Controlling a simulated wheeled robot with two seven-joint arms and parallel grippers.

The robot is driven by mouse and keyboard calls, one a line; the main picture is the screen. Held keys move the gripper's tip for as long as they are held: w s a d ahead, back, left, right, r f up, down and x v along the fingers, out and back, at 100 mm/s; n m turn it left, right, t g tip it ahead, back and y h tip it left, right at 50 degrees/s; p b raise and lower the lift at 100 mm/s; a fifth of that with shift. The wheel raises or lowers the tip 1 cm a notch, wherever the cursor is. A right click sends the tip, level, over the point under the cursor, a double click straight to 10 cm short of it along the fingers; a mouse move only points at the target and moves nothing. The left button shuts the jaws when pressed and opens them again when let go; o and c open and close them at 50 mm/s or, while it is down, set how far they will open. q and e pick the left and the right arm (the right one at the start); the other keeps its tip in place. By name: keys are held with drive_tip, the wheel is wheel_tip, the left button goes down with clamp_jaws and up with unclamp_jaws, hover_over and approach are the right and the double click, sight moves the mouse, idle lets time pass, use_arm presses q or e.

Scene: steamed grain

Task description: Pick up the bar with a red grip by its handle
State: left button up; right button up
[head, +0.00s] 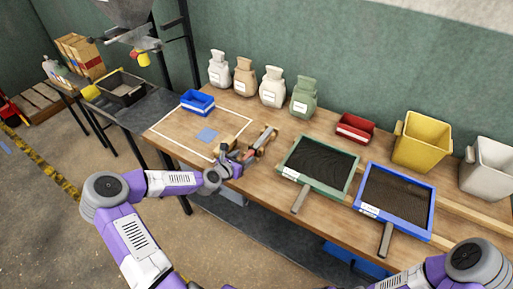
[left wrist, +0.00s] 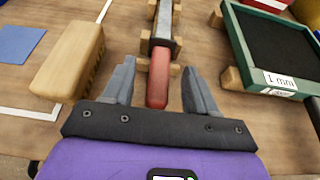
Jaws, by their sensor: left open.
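The bar with a red grip lies on wooden rests on the bench. In the left wrist view its red grip (left wrist: 158,82) points toward me and its grey metal bar (left wrist: 163,22) runs away from me. In the head view the bar (head: 264,137) lies left of the green-framed sieve. My left gripper (head: 235,158) is open at the grip end. In the left wrist view its fingers (left wrist: 158,68) stand one on each side of the red grip, with gaps visible on both sides. My right gripper is out of view; only part of my right arm shows.
A wooden brush (left wrist: 68,60) lies left of the gripper. A green-framed sieve (head: 286,172) stands close on the right, with a blue-framed sieve (head: 431,215) beyond. A blue bin (head: 197,102), a red bin (head: 355,127) and several sacks stand behind. The white-outlined area (head: 180,127) is mostly clear.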

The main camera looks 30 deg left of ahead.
sight(249, 154)
use_arm(q)
drive_tip(key=b+x, duration=0.1)
drive_tip(key=x, duration=0.3)
drive_tip(key=shift+w+d+f, duration=0.1)
drive_tip(key=shift+w+f, duration=0.05)
drive_tip(key=shift+w, duration=0.05)
clamp_jaws()
